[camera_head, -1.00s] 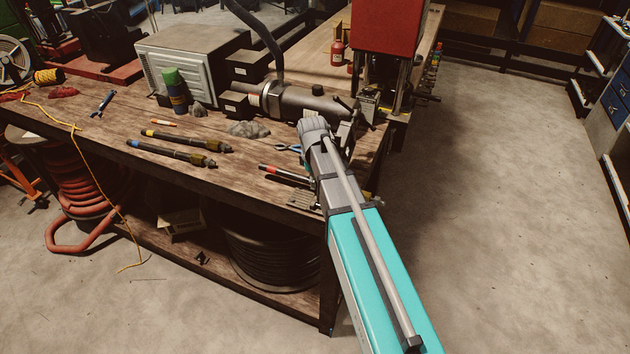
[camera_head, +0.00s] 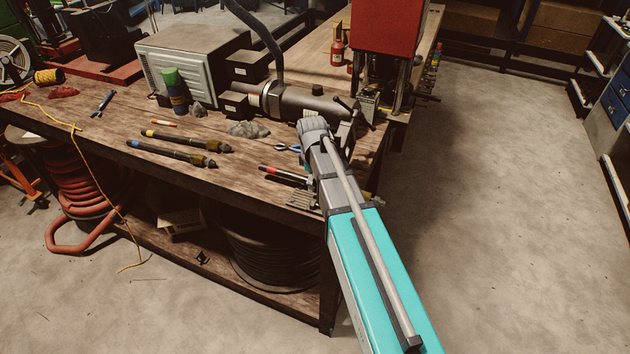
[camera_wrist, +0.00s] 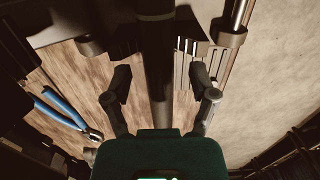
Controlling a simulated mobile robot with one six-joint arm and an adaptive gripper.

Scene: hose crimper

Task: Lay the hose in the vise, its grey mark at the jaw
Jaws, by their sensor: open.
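The dark hose (camera_wrist: 158,85) runs up the middle of the wrist view, with a pale band (camera_wrist: 155,12) near the top edge. My gripper (camera_wrist: 160,77) is open, with one finger on each side of the hose and gaps between. The vise (camera_wrist: 195,45) shows as metal blocks, ribbed jaw parts and a rod on both sides of the hose; I cannot tell whether the hose rests in it. In the head view a dark hose with a red band (camera_head: 283,175) sticks out left of my arm, beside ribbed metal (camera_head: 303,198). My arm hides the gripper there.
Two more hoses, one yellow-banded (camera_head: 185,141) and one blue-banded (camera_head: 170,153), lie on the bench (camera_head: 240,187). Blue-handled pliers (camera_wrist: 62,112) lie left of my gripper. A grey cylindrical machine (camera_head: 310,103) and a red press (camera_head: 385,38) stand behind.

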